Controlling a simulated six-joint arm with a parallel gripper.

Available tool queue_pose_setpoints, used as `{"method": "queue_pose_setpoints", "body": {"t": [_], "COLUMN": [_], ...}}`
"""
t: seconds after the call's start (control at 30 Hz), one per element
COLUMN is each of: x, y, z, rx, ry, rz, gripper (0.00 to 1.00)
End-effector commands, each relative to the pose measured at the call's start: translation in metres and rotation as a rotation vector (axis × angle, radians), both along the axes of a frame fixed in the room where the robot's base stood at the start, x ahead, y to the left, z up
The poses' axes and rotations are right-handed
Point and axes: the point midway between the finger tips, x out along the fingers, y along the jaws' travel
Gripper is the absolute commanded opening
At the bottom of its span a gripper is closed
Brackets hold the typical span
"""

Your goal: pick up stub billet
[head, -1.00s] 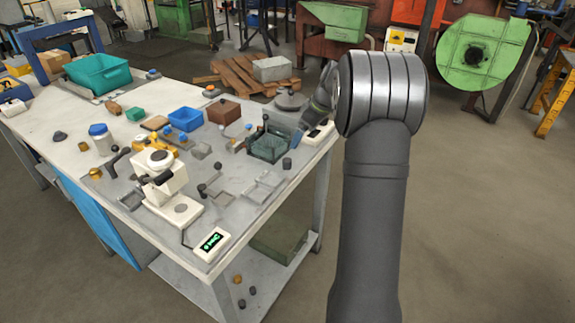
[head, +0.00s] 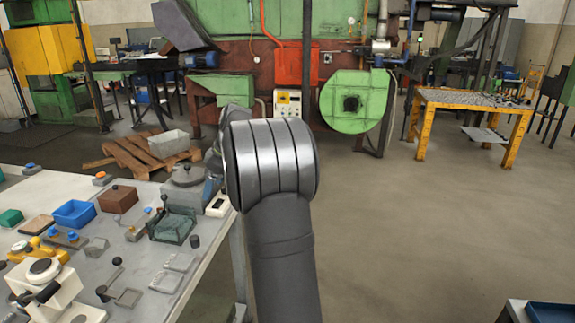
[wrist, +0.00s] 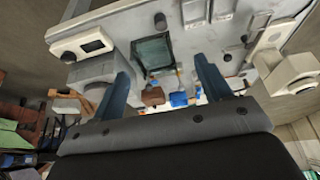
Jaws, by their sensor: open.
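A short dark upright cylinder (head: 194,241) stands on the grey table top near its right edge; it may be the stub billet, but I cannot be sure. It also seems to show as a dark stub (wrist: 160,20) at the top of the wrist view. My gripper (wrist: 161,66) is open, with its two blue fingers apart and nothing between them. In the head view my dark arm link hides most of the gripper, which is near the table's far right corner. The stub stands apart from the fingers.
A dark green glassy tray (head: 172,228), brown box (head: 118,199), blue bin (head: 75,214) and white display box (head: 218,205) crowd the table (head: 205,277). A pallet (head: 135,153) lies behind. Open floor is to the right, before a yellow-legged table (head: 427,130).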

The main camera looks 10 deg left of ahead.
Motion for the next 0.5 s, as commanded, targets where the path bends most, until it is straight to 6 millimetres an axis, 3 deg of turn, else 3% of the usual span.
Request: {"method": "queue_pose_setpoints", "body": {"t": [0.1,0.33,0.5], "x": [0.000,0.000,0.002], "y": [0.000,0.001,0.027], "z": [0.000,-0.001,-0.010], "rx": [0.000,-0.002,-0.080], "ry": [0.000,0.001,0.029], "rz": [0.000,0.000,-0.014], "gripper": [0.54,0.54,0.54]}}
